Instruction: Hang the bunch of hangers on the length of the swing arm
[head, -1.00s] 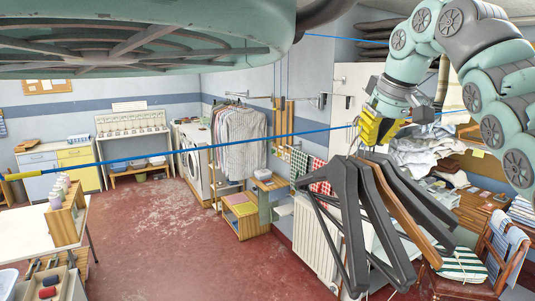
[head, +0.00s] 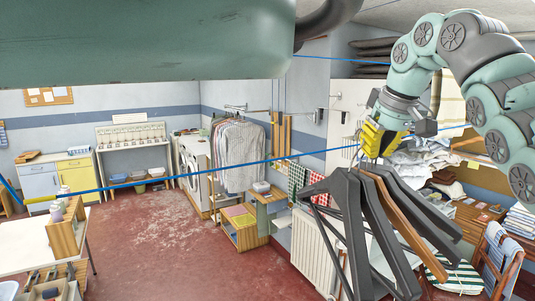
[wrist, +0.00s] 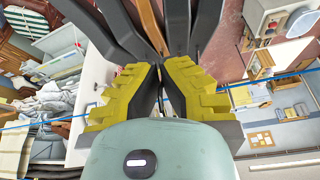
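My gripper (head: 374,152), with yellow fingers, is at right of centre in the head view. It is shut on the hooks of a bunch of hangers (head: 375,225), several dark grey and one brown wooden, which hang down below it in the air. In the wrist view the yellow fingers (wrist: 160,65) close together and the hangers (wrist: 180,25) spread out beyond them; the hooks are mostly hidden. A metal wall rail (head: 250,109) with striped shirts on it is farther back, left of my gripper. I cannot tell surely whether it is the swing arm.
A taut blue line (head: 200,168) crosses the head view, passing close to my gripper in the picture. A large teal body (head: 150,45) blocks the top left. A white radiator (head: 315,250) stands behind the hangers. Red floor (head: 160,240) is clear left of centre.

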